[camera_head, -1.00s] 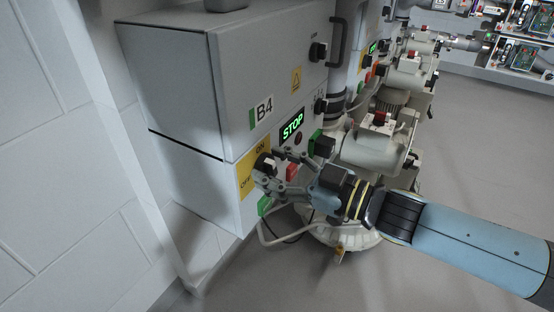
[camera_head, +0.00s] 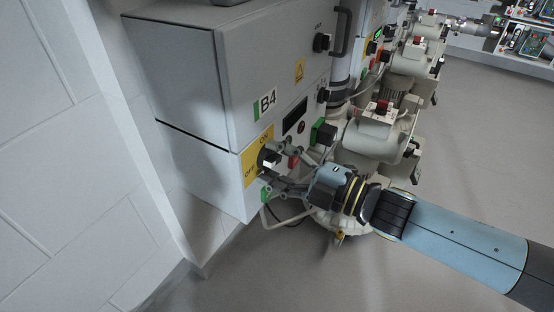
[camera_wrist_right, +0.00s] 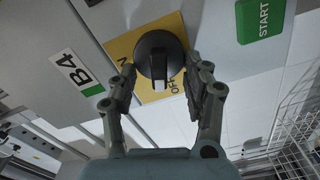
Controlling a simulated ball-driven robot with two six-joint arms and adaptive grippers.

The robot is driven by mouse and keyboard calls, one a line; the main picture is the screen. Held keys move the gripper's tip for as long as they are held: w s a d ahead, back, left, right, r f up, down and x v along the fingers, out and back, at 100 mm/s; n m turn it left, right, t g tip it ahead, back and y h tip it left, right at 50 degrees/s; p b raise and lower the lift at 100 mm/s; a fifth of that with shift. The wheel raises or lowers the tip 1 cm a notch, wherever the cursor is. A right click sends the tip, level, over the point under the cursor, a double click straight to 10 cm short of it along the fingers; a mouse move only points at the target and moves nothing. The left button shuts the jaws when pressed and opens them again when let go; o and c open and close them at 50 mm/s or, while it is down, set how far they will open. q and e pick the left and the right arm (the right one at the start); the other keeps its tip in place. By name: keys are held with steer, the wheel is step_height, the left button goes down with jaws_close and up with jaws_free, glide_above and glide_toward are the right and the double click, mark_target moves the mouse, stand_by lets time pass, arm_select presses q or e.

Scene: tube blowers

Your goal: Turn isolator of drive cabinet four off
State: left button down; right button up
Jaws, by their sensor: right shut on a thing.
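The drive cabinet marked B4 (camera_head: 205,90) stands at the left in the head view. Its isolator is a black rotary knob (camera_head: 266,158) on a yellow ON/OFF plate (camera_head: 250,172). In the right wrist view the knob (camera_wrist_right: 158,52) shows with its raised grip pointing down the picture, beside the OFF lettering. My right gripper (camera_head: 275,166) is at the knob, its two fingers (camera_wrist_right: 160,85) on either side of the grip, shut on it. The fingers hide part of the plate. The cabinet display (camera_head: 295,116) is dark. My left gripper is not in view.
A red button (camera_head: 293,162) sits close to my fingers. Blower machines (camera_head: 375,130) stand beside the cabinet. Open floor (camera_head: 470,150) lies to the right.

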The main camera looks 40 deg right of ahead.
steer(key=shift+f+n, duration=0.2)
steer(key=shift+n, duration=1.7)
steer(key=o, duration=1.1)
steer(key=shift+o, duration=0.2)
steer(key=v, duration=1.2)
steer(key=shift+a, duration=0.1)
steer(key=shift+r, duration=0.1)
